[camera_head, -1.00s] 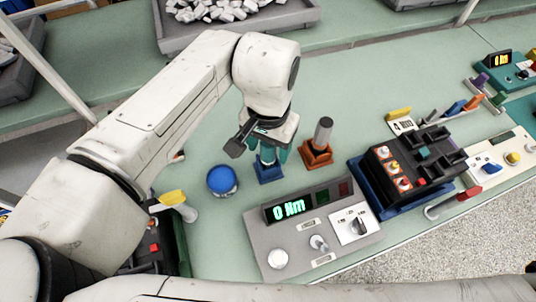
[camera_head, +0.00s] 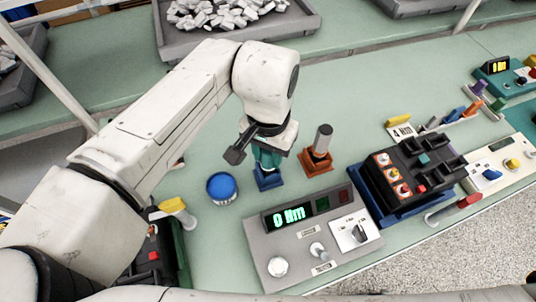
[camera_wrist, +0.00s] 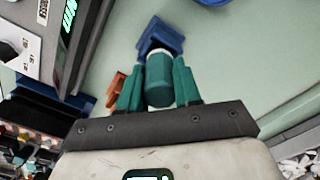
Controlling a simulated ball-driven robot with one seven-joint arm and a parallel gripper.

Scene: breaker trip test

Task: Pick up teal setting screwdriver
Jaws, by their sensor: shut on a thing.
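The teal setting screwdriver (camera_wrist: 158,80) stands upright in a blue holder (camera_head: 268,180), its handle between my gripper's fingers. My gripper (camera_wrist: 158,88) is shut on the handle, with one teal finger on each side of it in the wrist view. In the head view my gripper (camera_head: 267,155) is over the blue holder, and the screwdriver is mostly hidden behind the fingers. The blue holder also shows in the wrist view (camera_wrist: 160,36) past the handle. I cannot tell whether the screwdriver's tip is still seated in it.
An orange holder with a grey-handled tool (camera_head: 320,150) stands close to the right. A blue round container (camera_head: 221,188) is to the left. The grey torque tester (camera_head: 300,235) reading 0 Nm is in front. A black breaker (camera_head: 415,165) sits on a blue stand at right.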

